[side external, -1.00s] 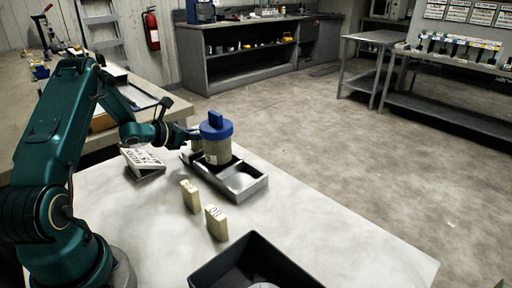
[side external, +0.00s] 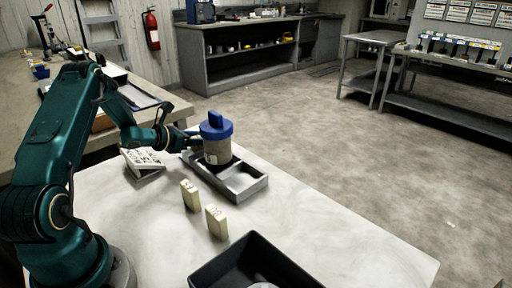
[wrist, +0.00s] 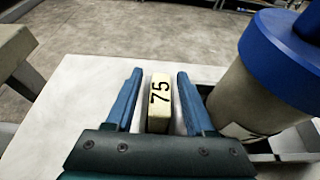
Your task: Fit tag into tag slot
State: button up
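In the wrist view, my gripper (wrist: 160,75) has its two blue fingers on either side of a cream tag (wrist: 160,98) marked 75. A gap shows between the tag and each finger, so the gripper is open. What the tag rests in is hidden, and I cannot make out the tag slot. In the side view, my gripper (side external: 192,139) is at the far left of the core liner and partly hidden by it. The blue-capped core liner (side external: 217,152) stands upright in the grey tray (side external: 252,190). It also shows in the wrist view (wrist: 250,95), close on the right.
Two cream tags stand on the white table, one (side external: 190,196) behind the other (side external: 216,222). A black bin (side external: 222,262) is at the front edge of the picture. A pale lettered block (side external: 143,162) lies left of the tray. The table's right part is clear.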

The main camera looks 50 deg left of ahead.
jog(key=shift+r, duration=0.35)
jog(key=v, duration=0.7)
jog(key=shift+w+r, duration=0.15)
jog(key=shift+r, duration=0.1)
jog(key=shift+s+r, duration=0.1)
jog(key=shift+s, duration=0.1)
jog(key=shift+r+n, duration=0.3)
jog(key=d+r+n+g+y, duration=0.25)
jog(key=r+n, duration=0.25)
jog(key=n, duration=0.4)
jog(key=d+r+n+g+y, duration=0.1)
jog(key=d+r+n+y, duration=0.3)
jog(key=n, duration=0.5)
jog(key=s+d+n+g+h, duration=0.4)
jog(key=s+d+n+h, duration=0.2)
jog(key=s+d+n, duration=1.1)
jog(key=d, duration=0.3)
jog(key=shift+f, duration=0.35)
